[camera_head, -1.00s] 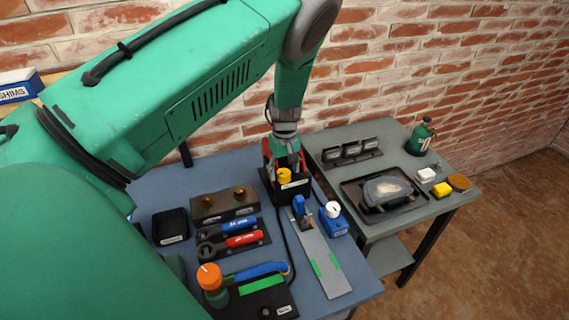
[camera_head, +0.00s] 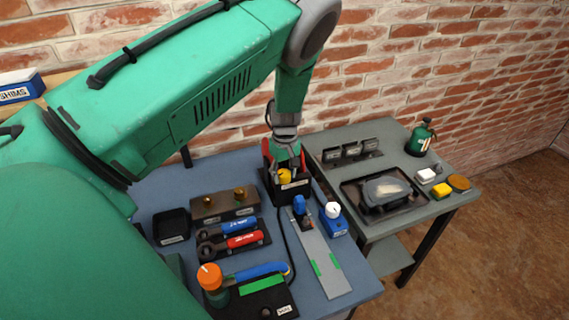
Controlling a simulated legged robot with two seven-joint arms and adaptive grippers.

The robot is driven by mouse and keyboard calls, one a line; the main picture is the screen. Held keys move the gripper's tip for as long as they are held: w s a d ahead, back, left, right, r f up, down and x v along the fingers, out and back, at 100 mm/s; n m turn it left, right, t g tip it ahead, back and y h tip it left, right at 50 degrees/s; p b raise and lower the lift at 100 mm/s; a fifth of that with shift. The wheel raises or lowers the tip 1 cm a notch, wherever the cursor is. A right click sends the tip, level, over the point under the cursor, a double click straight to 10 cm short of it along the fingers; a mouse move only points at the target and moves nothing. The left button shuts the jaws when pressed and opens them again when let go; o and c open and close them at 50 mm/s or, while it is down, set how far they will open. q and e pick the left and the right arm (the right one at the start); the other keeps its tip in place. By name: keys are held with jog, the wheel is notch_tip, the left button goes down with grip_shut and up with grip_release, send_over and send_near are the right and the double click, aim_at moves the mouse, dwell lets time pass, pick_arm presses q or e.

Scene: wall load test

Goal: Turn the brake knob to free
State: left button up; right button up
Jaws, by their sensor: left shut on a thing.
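My left gripper (camera_head: 284,162) points down at the black box (camera_head: 290,196) near the back edge of the blue-grey table. It is shut on a yellow knob-like piece (camera_head: 285,177) at the box's top; the fingers partly hide it. The box's label is too small to read, so I cannot confirm that this is the brake knob. A white knob (camera_head: 333,210) on a blue box (camera_head: 334,226) and an orange knob (camera_head: 209,276) stand apart from the gripper. My right gripper is not in view.
Blue and red handled tools (camera_head: 240,235), a black tray (camera_head: 171,226) and a grey rail (camera_head: 322,262) lie nearby. A second table (camera_head: 410,215) on the right holds a black tray, a green bottle (camera_head: 420,138) and small blocks. A brick wall stands close behind.

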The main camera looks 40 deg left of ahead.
aim_at(285, 171)
pick_arm(q)
jog(key=n, duration=1.1)
jog(key=shift+w, duration=0.1)
jog(key=shift+r+n, duration=0.1)
jog(key=shift+n, duration=0.2)
dwell(0.4)
jog(key=o, duration=1.1)
jog(key=shift+w, duration=0.1)
jog(key=shift+o, duration=0.2)
notch_tip(285, 171, up, 12)
jog(key=shift+w+f, duration=0.15)
jog(key=shift+f, duration=0.05)
jog(key=shift+a, duration=0.1)
